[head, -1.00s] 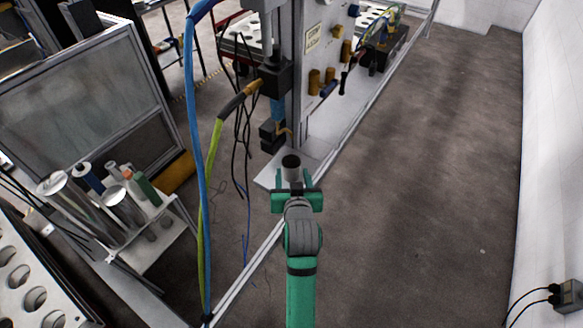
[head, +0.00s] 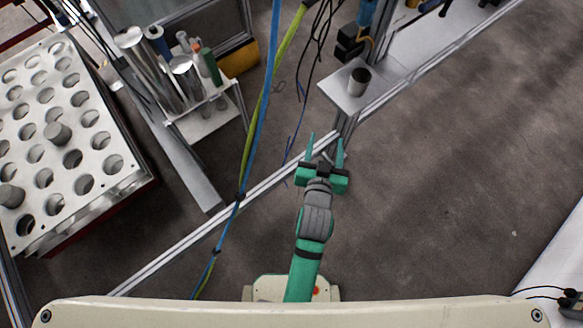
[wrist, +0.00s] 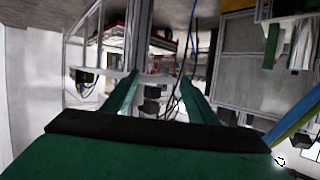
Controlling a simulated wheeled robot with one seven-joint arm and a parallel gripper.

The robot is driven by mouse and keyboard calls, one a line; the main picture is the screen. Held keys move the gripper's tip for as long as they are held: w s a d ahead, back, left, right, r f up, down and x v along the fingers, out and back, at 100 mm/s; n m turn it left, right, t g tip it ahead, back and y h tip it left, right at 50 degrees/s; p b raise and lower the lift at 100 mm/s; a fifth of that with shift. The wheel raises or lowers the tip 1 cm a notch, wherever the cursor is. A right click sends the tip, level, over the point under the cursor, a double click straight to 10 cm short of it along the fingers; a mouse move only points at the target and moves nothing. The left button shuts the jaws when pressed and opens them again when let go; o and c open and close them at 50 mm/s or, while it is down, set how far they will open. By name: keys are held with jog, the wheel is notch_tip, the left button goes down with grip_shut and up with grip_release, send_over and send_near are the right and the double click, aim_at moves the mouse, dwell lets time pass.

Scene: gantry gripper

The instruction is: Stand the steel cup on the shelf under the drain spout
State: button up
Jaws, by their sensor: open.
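The steel cup (head: 358,82) stands upright on the small grey shelf (head: 345,100) at the end of the frame, its dark open mouth facing up. Black fittings with a blue body (head: 352,42) are behind the cup; I cannot make out the drain spout for sure, nor whether the cup is right below it. My green gripper (head: 326,148) is open and empty, in front of the shelf and apart from the cup. Its two fingers also show in the wrist view (wrist: 160,88), with nothing held between them; the cup is not clear there.
Blue and yellow-green hoses (head: 262,115) hang left of my arm. A low metal rail (head: 180,245) runs across the floor to the shelf. A rack of steel cylinders (head: 190,85) and a perforated tray (head: 60,95) stand left. The floor at right is clear.

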jog(key=s+a+r+n+y, duration=0.1)
jog(key=s+a, duration=0.4)
jog(key=s, duration=0.7)
jog(key=s+a+n+t+y, duration=0.1)
jog(key=s+a, duration=0.3)
jog(key=s, duration=0.9)
jog(key=shift+s+a+r+n+y, duration=0.2)
jog(key=shift+a+r+n+y, duration=0.1)
jog(key=shift+a+r+y, duration=0.1)
